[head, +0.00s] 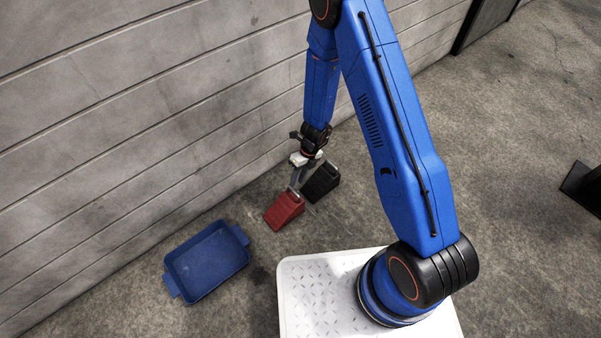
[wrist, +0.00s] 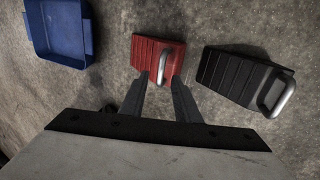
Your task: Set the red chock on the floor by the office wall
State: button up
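The red chock (head: 283,211) is a ribbed wedge with a grey metal handle, and it appears to rest on the concrete floor near the grey plank wall. In the wrist view the red chock (wrist: 152,58) is straight ahead of my gripper (wrist: 160,82). The two fingers are apart, with the handle showing between their tips, closer to the right finger. No grip on the handle shows. In the head view my gripper (head: 296,183) reaches down just above the chock. The grey plank wall (head: 150,110) runs along the left and back.
A black chock (head: 321,182) with a handle lies just right of the red one; it also shows in the wrist view (wrist: 235,75). An empty blue tray (head: 207,262) lies on the floor to the left. Floor is bare along the wall to the right.

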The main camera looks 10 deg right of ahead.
jog(key=s+d+r+n+t, duration=0.1)
jog(key=d+r+n, duration=0.3)
jog(key=r, duration=0.9)
jog(key=s+d+r+n+t, duration=0.15)
jog(key=r+n, duration=0.45)
jog(key=r, duration=0.6)
jog(key=d+r+n, duration=0.4)
jog(key=r+n, duration=0.1)
jog(key=r, duration=0.8)
jog(key=s+d+r+n+t+h, duration=0.1)
jog(key=s+d+r+n+t, duration=0.1)
jog(key=s+d+r+n, duration=0.5)
jog(key=s+d+r+n+t+h, duration=0.2)
jog(key=s+d+r+n, duration=0.5)
jog(key=s, duration=0.9)
jog(key=shift+r, duration=1.3)
